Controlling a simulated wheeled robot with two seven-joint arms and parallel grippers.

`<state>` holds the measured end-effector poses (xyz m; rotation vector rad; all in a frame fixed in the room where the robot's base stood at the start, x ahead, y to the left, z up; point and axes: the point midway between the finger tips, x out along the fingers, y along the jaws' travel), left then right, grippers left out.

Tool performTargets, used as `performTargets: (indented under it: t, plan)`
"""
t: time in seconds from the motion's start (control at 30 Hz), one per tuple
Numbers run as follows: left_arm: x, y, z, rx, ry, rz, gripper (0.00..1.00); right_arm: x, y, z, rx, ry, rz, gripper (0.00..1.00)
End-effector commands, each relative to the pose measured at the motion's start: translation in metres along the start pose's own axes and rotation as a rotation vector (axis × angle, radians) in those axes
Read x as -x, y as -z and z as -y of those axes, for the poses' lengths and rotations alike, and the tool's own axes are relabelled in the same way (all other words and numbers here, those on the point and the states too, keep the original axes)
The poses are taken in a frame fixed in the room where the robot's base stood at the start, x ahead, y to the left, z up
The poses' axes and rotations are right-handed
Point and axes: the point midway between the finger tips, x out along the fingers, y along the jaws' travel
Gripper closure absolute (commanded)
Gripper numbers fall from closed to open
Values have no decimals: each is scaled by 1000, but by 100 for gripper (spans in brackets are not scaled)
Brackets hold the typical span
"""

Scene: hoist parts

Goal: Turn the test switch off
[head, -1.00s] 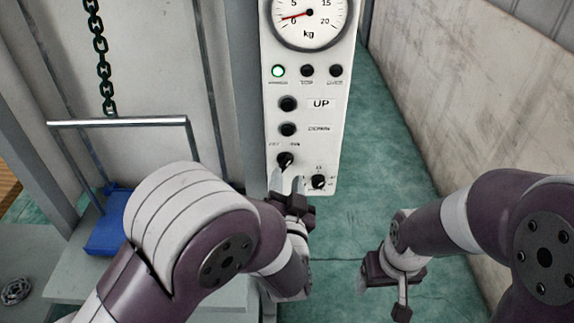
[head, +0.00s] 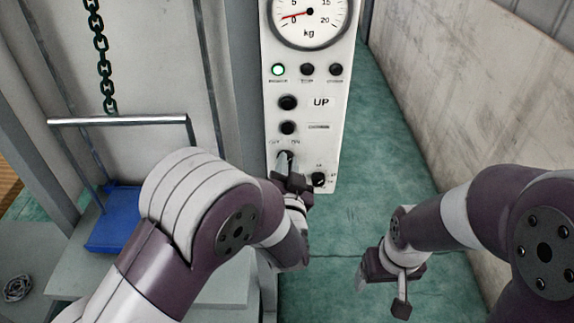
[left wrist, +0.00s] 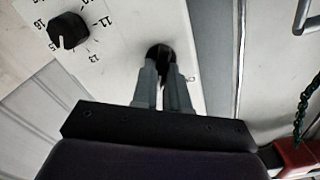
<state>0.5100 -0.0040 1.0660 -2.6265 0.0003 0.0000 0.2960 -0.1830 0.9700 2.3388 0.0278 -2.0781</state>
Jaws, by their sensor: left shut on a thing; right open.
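The test switch (head: 284,156) is a black rotary knob low on the white control panel (head: 326,130), with small blurred labels above it. My left gripper (head: 286,166) is at this knob, its fingers shut on it. In the left wrist view the two grey fingers (left wrist: 160,75) reach the black knob (left wrist: 160,52) from both sides and hide part of it. The knob's exact pointing direction cannot be told. My right gripper (head: 384,268) is open and empty, well below and right of the panel.
A second black knob (head: 319,179) with numbers around it sits right beside my left gripper. Above are two black buttons (head: 288,103), a lit green lamp (head: 278,70), two dark lamps and a kg dial (head: 309,16).

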Motion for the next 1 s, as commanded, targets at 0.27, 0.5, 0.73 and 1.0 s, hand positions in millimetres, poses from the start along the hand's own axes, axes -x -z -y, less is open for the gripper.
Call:
performTargets:
  t: [0.27,0.5,0.73,1.0]
  plan:
    - [0,-2,-1,109,0,-1,100,-13,-2,0,0,0,0,22]
    - [0,-4,0,312,1,-2,100,-34,-4,0,0,0,0,22]
    - [0,-6,1,532,1,-2,100,-57,-7,0,0,0,0,22]
    - [0,-7,3,768,0,-1,100,-83,-10,0,0,0,0,22]
